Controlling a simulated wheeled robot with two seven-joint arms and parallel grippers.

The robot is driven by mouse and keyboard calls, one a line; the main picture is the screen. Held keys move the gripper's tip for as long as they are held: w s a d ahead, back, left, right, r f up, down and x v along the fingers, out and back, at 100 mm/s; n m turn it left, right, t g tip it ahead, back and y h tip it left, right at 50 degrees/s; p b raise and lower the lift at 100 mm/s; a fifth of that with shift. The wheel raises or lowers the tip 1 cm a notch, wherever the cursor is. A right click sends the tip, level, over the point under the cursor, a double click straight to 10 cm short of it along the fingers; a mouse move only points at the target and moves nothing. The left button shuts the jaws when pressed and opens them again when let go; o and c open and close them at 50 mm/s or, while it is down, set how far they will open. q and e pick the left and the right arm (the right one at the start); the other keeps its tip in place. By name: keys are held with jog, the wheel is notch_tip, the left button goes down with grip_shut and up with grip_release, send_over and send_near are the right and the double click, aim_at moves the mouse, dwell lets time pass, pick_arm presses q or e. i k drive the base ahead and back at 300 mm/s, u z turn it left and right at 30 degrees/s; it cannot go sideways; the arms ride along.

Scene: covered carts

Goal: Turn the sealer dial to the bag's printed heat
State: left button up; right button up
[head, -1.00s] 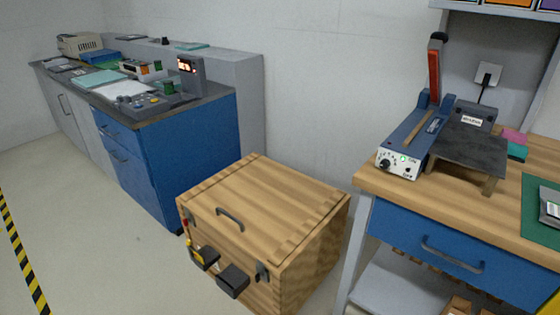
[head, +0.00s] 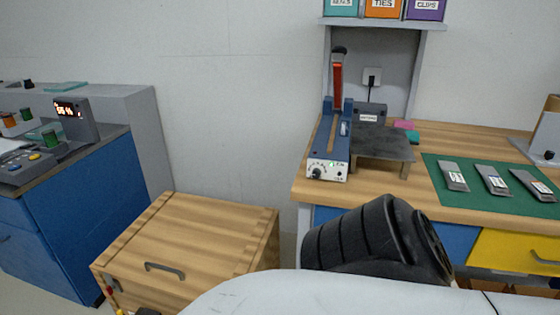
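The sealer (head: 330,140) stands on the wooden bench near its left end, with its red-handled lever (head: 338,82) raised. Its white front panel carries a dark dial (head: 316,172) at the left and a green light (head: 332,164); the dial's setting is too small to read. Three grey bags (head: 453,176), (head: 493,180), (head: 533,185) with white labels lie apart on a green mat (head: 436,162); their print is not readable. Neither of my grippers is in view. My own arm, white and black, crosses the lower front and hides part of the bench front.
A wooden chest (head: 190,235) stands on the floor left of the bench. A blue cabinet (head: 85,200) with a control panel is at far left. A dark plate (head: 383,145) adjoins the sealer. Labelled bins (head: 383,8) sit on the shelf above. A yellow drawer (head: 515,250) is at right.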

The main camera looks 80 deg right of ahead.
aim_at(316, 173)
jog(key=i, duration=1.3)
jog(key=z, duration=2.2)
